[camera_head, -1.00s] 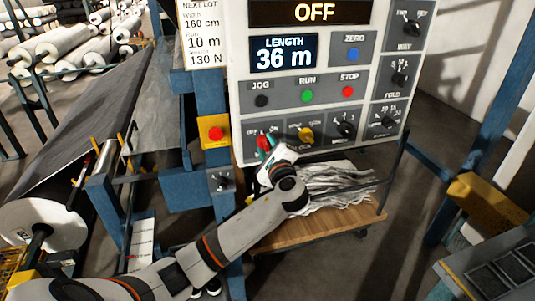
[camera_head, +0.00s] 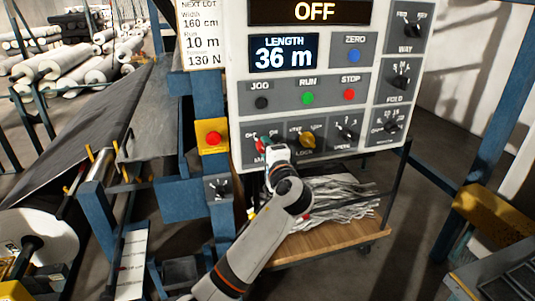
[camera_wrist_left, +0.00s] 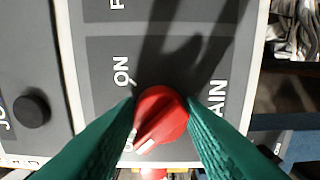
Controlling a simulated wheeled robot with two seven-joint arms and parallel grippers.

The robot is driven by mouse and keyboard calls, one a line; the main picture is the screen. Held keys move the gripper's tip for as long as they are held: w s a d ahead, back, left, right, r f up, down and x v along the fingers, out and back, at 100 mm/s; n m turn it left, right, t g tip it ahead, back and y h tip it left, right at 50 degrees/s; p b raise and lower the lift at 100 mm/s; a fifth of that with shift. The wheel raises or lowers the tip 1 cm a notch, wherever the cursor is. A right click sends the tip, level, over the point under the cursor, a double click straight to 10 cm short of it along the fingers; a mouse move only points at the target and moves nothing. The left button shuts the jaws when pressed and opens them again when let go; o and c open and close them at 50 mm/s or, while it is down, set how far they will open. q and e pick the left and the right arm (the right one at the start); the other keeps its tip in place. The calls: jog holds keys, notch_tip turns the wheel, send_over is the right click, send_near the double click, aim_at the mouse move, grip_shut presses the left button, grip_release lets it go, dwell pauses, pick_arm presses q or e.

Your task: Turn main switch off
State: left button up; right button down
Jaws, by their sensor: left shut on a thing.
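The main switch is a round red knob (camera_wrist_left: 160,120) with a white pointer mark, on the grey lower-left section of the control panel. In the left wrist view its pointer aims toward the lower left, away from the "ON" label and near a label partly hidden by a finger. My left gripper (camera_wrist_left: 165,125) has a green finger on each side of the knob and is shut on it. In the head view this gripper (camera_head: 266,144) covers most of the knob. The panel's top display (camera_head: 315,12) reads "OFF". My right gripper is not in view.
A yellow lock knob (camera_head: 307,140) and a black selector (camera_head: 345,133) sit right of the switch. Jog, run and stop buttons (camera_head: 351,94) are above. A red emergency button (camera_head: 213,138) on a yellow box stands left. A wooden cart shelf (camera_head: 330,245) is below.

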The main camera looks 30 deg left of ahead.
pick_arm(q)
jog(key=shift+f, duration=0.1)
dwell(0.3)
jog(key=o, duration=1)
jog(key=shift+s+d, duration=0.1)
jog(key=b+v, duration=0.2)
jog(key=v, duration=0.9)
jog(key=shift+s+d+b, duration=0.3)
jog(key=shift+b, duration=0.05)
